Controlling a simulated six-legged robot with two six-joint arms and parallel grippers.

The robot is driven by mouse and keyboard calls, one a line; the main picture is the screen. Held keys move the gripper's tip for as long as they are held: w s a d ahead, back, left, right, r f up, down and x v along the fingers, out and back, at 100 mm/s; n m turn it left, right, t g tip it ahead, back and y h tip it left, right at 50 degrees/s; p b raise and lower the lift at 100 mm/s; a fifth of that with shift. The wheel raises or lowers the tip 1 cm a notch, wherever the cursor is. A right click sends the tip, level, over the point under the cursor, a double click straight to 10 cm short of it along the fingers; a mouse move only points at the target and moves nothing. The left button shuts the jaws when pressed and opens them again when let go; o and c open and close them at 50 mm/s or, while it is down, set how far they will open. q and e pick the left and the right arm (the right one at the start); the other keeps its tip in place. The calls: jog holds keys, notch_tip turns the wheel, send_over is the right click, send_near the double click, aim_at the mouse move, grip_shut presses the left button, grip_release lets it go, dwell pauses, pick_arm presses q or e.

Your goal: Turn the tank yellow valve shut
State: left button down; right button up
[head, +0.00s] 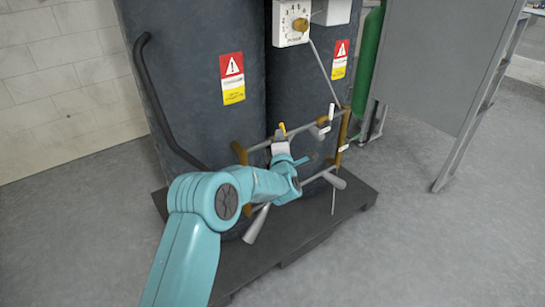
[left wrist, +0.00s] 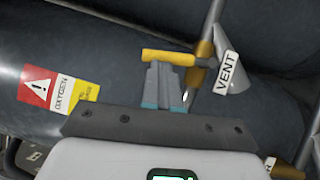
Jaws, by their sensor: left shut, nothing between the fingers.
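The yellow valve handle (head: 282,128) is a small bar on the pipework in front of the dark tanks. In the left wrist view the yellow handle (left wrist: 168,57) lies crosswise just beyond my fingertips, next to a brass fitting and a grey pipe. My left gripper (head: 280,143) is at the handle, and its grey fingers (left wrist: 163,72) are together with nothing between them. The tips look close to or touching the handle's underside; I cannot tell which. My arm hides part of the pipework in the head view. My right gripper is not in view.
Two dark tanks (head: 195,75) stand on a black pallet (head: 285,243). A VENT tag (left wrist: 227,73) hangs right of the handle. Brass and grey pipes (head: 343,130), a dial box (head: 291,22), a green cylinder (head: 369,62) and a grey panel (head: 440,65) are nearby. The floor on the right is clear.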

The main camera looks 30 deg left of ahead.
pick_arm(q)
jog(key=shift+w+r, duration=0.3)
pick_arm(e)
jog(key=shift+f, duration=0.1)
pick_arm(q)
jog(key=shift+w+r, duration=0.15)
jog(key=shift+w, duration=0.05)
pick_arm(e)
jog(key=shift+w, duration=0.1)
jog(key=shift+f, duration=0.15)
